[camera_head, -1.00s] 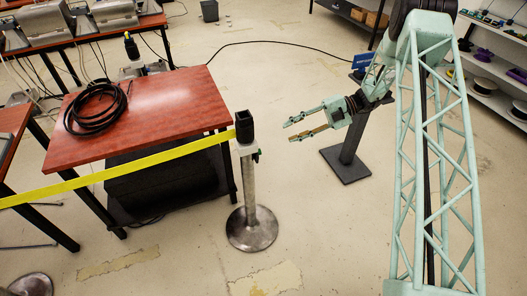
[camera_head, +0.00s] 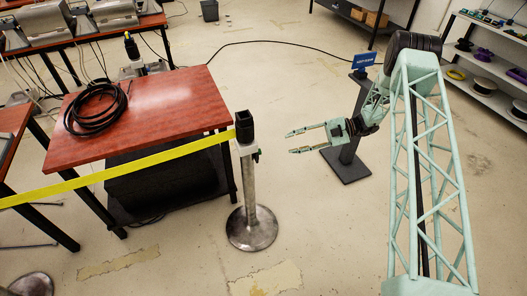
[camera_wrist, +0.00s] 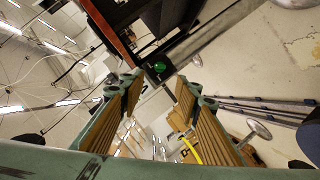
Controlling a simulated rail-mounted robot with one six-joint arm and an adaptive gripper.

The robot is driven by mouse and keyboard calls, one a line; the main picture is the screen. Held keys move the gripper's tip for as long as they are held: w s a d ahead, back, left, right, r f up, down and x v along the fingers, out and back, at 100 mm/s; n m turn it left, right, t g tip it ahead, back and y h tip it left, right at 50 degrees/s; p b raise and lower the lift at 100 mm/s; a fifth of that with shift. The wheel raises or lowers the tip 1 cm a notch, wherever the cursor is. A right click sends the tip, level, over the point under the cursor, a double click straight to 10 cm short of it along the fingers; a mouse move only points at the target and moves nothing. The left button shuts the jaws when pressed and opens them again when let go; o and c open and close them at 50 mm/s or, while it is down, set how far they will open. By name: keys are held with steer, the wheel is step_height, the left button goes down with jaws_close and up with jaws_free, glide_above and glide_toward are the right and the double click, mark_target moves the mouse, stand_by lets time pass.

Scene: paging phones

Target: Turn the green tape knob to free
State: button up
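The green tape knob (camera_head: 257,155) is a small green piece on the right side of the stanchion post's (camera_head: 247,185) head, just below its black top. A yellow tape (camera_head: 120,169) runs from that head to the left. In the wrist view the green knob (camera_wrist: 159,67) shows beyond and between the fingertips. My gripper (camera_head: 290,142) is open and empty, to the right of the knob and apart from it, with its fingers pointing left. In the wrist view both fingers of my gripper (camera_wrist: 160,86) are spread. The knob's turn position is too small to tell.
A red-topped table (camera_head: 165,105) with a coiled black cable (camera_head: 97,107) stands left of the post. A black stand with a blue sign (camera_head: 363,60) is behind my gripper. Shelves with spools (camera_head: 485,55) are at the right. The floor between post and stand is clear.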

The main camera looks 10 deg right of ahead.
steer(key=b+x, duration=0.2)
steer(key=x, duration=1.1)
steer(key=shift+a, duration=0.4)
steer(key=c, duration=0.9)
